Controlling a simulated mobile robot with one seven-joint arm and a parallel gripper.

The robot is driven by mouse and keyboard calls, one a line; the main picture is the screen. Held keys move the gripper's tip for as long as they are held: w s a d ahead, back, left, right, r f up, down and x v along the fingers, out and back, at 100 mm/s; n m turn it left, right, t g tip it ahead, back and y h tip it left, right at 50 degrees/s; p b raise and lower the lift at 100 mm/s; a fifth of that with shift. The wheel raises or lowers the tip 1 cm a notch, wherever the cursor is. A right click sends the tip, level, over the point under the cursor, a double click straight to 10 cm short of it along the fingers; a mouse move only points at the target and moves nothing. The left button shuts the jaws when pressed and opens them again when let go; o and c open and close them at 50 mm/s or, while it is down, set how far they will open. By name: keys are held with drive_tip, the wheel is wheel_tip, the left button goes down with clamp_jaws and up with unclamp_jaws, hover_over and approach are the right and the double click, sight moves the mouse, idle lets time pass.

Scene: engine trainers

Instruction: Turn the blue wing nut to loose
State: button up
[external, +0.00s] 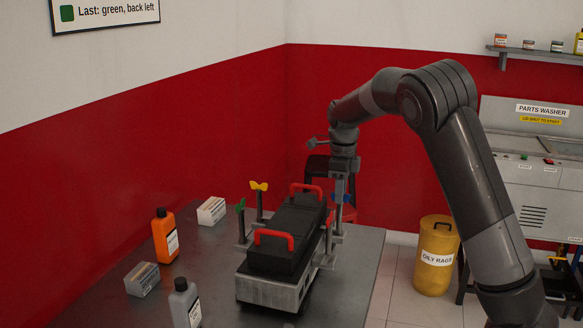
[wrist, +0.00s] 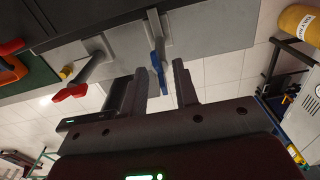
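The blue wing nut (wrist: 157,75) sits on a grey post in the wrist view, between the two fingers of my gripper (wrist: 161,72). The fingers are open, with a visible gap on each side of the nut; I cannot tell contact at the tips. A green wing nut (external: 240,205) and a yellow one (external: 259,186) stand left of the battery.
The black battery (external: 287,232) with red handles (external: 274,238) sits in a grey tray (external: 268,292) on the table (external: 353,285). An orange bottle (external: 165,236), a grey bottle (external: 185,303) and small boxes (external: 142,279) stand at the left. A yellow bin (external: 437,255) is on the floor.

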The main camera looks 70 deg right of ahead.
clamp_jaws()
drive_tip(key=shift+n, duration=0.3)
drive_tip(key=n, duration=0.3)
drive_tip(key=shift+n, duration=0.3)
drive_tip(key=n, duration=0.4)
drive_tip(key=shift+n, duration=0.3)
drive_tip(key=n, duration=0.4)
drive_tip(key=shift+r+n, duration=0.1)
drive_tip(key=shift+n, duration=1.8)
